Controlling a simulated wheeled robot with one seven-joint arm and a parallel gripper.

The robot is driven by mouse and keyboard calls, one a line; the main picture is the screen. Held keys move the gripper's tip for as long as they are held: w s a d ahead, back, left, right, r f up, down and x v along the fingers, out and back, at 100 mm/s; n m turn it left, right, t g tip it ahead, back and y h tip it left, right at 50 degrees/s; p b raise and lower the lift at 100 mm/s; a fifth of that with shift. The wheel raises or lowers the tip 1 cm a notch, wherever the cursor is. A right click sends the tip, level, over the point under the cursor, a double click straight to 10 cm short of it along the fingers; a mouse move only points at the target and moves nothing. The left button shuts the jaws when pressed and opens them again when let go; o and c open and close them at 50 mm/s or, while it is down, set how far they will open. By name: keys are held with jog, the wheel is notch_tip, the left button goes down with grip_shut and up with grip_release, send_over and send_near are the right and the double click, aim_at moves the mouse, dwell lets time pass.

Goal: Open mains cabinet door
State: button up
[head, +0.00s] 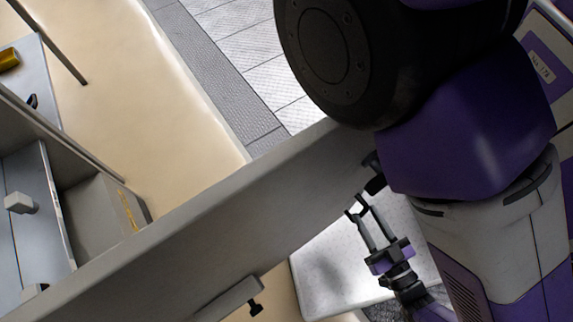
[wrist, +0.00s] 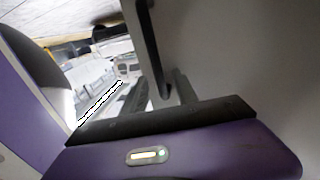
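A long grey panel (head: 215,215) crosses the head view diagonally from lower left to upper middle. It may be the mains cabinet door, but its hinges are not visible and I cannot tell how far open it is. A small black fitting (head: 374,182) sits near its right end, partly behind my arm. My gripper (head: 356,207) is just below that fitting, with its two fingers apart and nothing visible between them. In the wrist view, the dark fingers stand beside a broad plain grey surface (wrist: 255,60). Contact with it cannot be told.
At left is an open grey compartment (head: 100,205) with a yellow label and a white block (head: 20,203). A grey ledge with a black knob (head: 256,308) is at the bottom. A white panel (head: 335,270) lies behind my gripper. Beige floor (head: 150,100) is clear at upper left.

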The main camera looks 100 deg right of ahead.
jog(key=shift+s+a+b, duration=0.15)
jog(key=shift+s+a, duration=0.05)
jog(key=shift+a, duration=0.7)
jog(key=shift+s+a+b, duration=0.1)
jog(key=shift+s+a, duration=0.05)
jog(key=shift+a, duration=0.75)
jog(key=shift+s+a+b, duration=0.15)
jog(key=shift+s+a, duration=0.05)
jog(key=shift+a, duration=0.7)
